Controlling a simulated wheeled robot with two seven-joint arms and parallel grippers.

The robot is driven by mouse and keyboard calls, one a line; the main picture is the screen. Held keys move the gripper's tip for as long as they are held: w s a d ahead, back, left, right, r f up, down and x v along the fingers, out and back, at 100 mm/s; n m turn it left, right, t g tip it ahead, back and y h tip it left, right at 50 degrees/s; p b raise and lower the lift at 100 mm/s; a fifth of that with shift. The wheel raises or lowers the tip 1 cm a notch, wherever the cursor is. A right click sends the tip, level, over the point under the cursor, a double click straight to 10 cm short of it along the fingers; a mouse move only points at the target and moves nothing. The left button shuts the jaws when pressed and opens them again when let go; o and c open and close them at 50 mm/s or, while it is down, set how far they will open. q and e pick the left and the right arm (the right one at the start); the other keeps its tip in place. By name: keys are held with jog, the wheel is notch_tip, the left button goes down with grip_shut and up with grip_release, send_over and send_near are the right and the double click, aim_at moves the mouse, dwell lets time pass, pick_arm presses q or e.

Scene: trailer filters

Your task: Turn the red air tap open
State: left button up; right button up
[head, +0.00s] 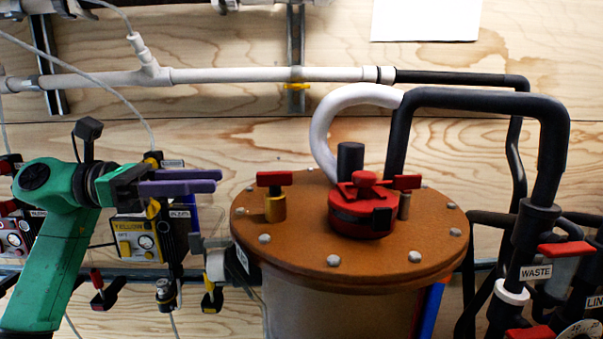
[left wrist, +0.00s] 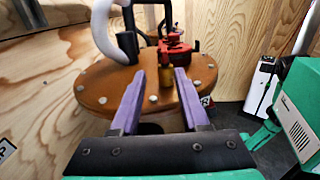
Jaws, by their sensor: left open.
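A small red-handled tap (head: 274,180) with a brass body stands at the left of the round brown tank lid (head: 300,240). Its handle lies level, left to right in the head view. A second red-handled tap (head: 406,183) stands right of the red cap (head: 362,210); no label shows which one is the air tap. My left gripper (head: 217,181), with purple fingers, is open and empty, left of the brass tap and pointing at it. In the left wrist view the brass body (left wrist: 165,74) appears between the fingertips (left wrist: 159,71), apart from them.
A white hose (head: 322,130) and black pipes (head: 470,97) rise behind and right of the lid. A WASTE pipe with a red lever (head: 567,249) stands at the right. A yellow-labelled box (head: 137,240) hangs below my left gripper. Bolts ring the lid.

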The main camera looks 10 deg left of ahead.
pick_arm(q)
jog(key=p, duration=0.2)
send_near(291, 171)
jog(key=shift+x, duration=1.05)
jog(key=p+x, duration=0.1)
jog(key=x, duration=0.4)
jog(key=p+x, duration=0.1)
jog(key=x, duration=0.1)
jog(key=shift+w+d+f+p, duration=0.2)
jog(key=shift+d+f+p, duration=0.1)
jog(key=shift+d, duration=0.05)
jog(key=shift+d+f, duration=0.1)
jog(key=shift+d, duration=0.3)
jog(key=shift+w, duration=0.1)
pick_arm(e)
jog(key=r, duration=0.1)
jog(key=s+r, duration=0.1)
jog(key=r, duration=0.2)
jog(key=shift+s+a+r, duration=0.2)
jog(key=shift+a+r, duration=0.05)
jog(key=shift+r, duration=0.15)
pick_arm(q)
grip_shut()
